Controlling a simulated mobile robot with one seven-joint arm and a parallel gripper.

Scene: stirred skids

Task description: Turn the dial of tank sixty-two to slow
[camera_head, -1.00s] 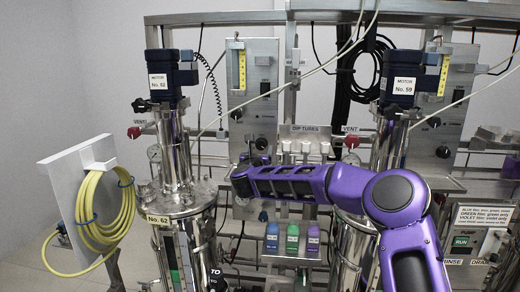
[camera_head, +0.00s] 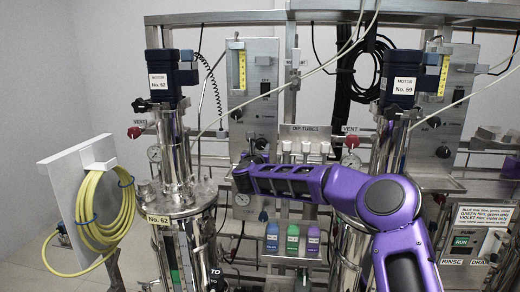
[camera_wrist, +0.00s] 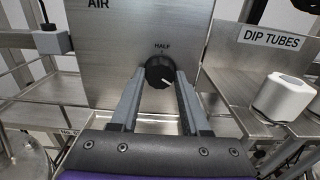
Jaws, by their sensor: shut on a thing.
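Tank 62 stands at the left in the head view, with its number plate (camera_head: 158,220) on the vessel and its motor (camera_head: 164,80) labelled No. 62 on top. In the wrist view a round black dial (camera_wrist: 157,67) sits on a steel panel under the word HALF. Its white pointer line is toward the lower right. My gripper (camera_wrist: 160,79) is shut on this dial, one finger on each side. Any other setting words are not visible. In the head view my fingers cannot be made out beyond my purple arm.
A DIP TUBES plate (camera_wrist: 271,39) and a white cap (camera_wrist: 284,96) are close to the right of the dial. Tank 59, with its motor (camera_head: 404,82), is behind my arm. A yellow hose (camera_head: 97,222) hangs on a white board at the left. Blue, green and violet bottles stand low in the middle.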

